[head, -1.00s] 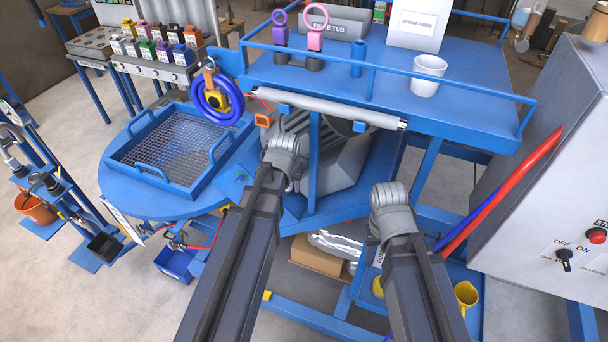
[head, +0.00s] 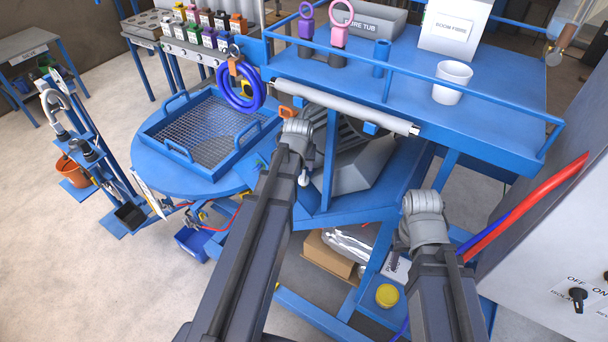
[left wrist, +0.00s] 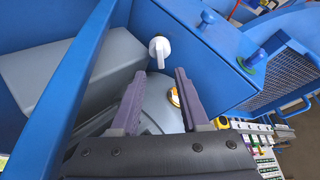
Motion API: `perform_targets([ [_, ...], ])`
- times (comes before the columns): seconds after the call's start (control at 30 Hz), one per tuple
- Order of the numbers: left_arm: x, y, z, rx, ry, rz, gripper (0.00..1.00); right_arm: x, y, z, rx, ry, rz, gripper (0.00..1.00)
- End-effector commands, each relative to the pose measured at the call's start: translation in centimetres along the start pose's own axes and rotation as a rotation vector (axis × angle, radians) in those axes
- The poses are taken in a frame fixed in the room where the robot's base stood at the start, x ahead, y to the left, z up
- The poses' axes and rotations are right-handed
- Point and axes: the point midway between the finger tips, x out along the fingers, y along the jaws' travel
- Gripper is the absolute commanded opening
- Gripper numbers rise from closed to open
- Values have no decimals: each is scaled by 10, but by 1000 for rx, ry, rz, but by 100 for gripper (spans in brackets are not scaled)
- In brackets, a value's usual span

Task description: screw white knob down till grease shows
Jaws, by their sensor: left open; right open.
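A white knob (left wrist: 160,51) sticks out from a blue panel in the left wrist view. In the head view, a small white round part (head: 304,180) beside my left wrist looks like the same knob. My left gripper (left wrist: 157,80) is open and empty, with its two dark fingers pointing toward the knob, which appears beyond the fingertips and is not held. No grease can be made out around the knob. In the head view my left fingers are hidden behind the wrist. My right gripper (head: 422,215) is away to the right, its fingers barely visible.
An orange-yellow fitting (left wrist: 175,97) on a grey rounded body lies close by my left fingers. A blue mesh tray (head: 180,149) stands left of the machine. A roller (head: 345,106) and blue shelf (head: 410,95) lie beyond my arms. A grey control cabinet (head: 540,245) bounds the right.

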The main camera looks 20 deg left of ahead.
Motion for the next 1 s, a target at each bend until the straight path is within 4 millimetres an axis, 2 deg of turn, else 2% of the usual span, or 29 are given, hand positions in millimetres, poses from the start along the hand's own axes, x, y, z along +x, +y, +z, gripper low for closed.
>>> perform_targets([
  [0.03,10,0,1,0,0,0,45,10,-1,-1,0,0,0,50],
  [0.3,46,0,2,0,0,0,45,43,-4,-2,2,0,0,50],
  [0.5,65,0,1,0,0,0,45,60,-6,-4,2,0,0,50],
  [0.83,66,0,0,0,0,0,45,60,-6,-4,2,0,0,50],
  [1.0,66,0,0,0,0,0,27,60,-6,-4,2,0,0,50],
])
